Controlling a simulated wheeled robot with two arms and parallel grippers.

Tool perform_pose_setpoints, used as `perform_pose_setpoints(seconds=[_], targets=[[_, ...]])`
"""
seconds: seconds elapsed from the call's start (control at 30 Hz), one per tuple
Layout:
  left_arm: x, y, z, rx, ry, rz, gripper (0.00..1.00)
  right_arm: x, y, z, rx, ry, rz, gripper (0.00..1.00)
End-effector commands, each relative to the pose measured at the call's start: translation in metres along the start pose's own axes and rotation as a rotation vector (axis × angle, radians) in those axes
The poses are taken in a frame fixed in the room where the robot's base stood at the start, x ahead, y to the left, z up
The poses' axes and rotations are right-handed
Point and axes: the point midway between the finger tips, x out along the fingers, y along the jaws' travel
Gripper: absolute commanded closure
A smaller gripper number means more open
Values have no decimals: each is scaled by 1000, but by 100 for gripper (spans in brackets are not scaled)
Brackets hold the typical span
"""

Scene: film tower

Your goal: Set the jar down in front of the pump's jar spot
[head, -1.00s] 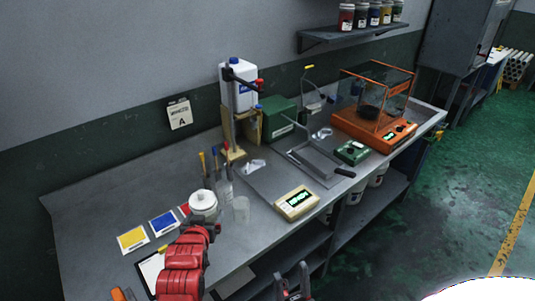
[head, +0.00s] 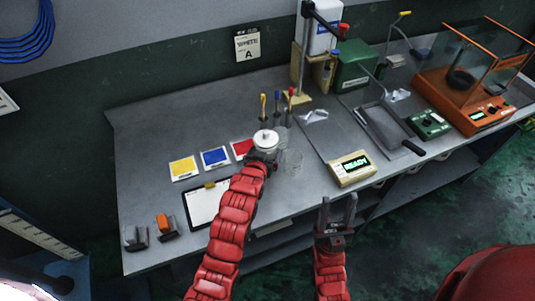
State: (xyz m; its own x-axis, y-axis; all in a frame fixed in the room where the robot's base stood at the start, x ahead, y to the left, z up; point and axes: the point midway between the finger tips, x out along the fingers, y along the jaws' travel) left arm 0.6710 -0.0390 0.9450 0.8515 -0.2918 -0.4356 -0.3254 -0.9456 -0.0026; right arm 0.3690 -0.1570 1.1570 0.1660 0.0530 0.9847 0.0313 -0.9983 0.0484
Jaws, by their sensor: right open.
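A white jar with a knobbed lid (head: 265,139) is upright at the end of my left arm. My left gripper (head: 263,155) is at the jar's near side; its fingers are hidden, so I cannot tell whether they grip it. My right gripper (head: 337,212) is open and empty, fingers up, at the bench's front edge.
Screwdriver-like tools (head: 276,104) stand behind the jar. Yellow (head: 183,168), blue (head: 215,158) and red cards (head: 241,148) and a clipboard (head: 206,205) lie to its left. A READY display box (head: 351,168) sits right. The bench's back left is clear.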

Motion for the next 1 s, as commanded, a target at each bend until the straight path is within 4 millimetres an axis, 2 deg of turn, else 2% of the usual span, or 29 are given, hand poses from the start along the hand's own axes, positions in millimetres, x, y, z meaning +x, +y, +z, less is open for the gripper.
perform_pose_setpoints(seconds=[0.2,0.6,0.63,0.67,1.0], targets=[[10,0,23,0,-3,0,98,14,1,-2,0,0,0,50],[14,0,30,-1,3,0,98,8,0,-1,0,0,0,50],[14,0,29,-1,2,0,5,10,0,-2,0,0,0,50],[14,0,28,-1,2,0,0,10,0,-2,0,0,0,50],[11,0,26,0,0,0,0,13,1,-2,0,0,0,50]])
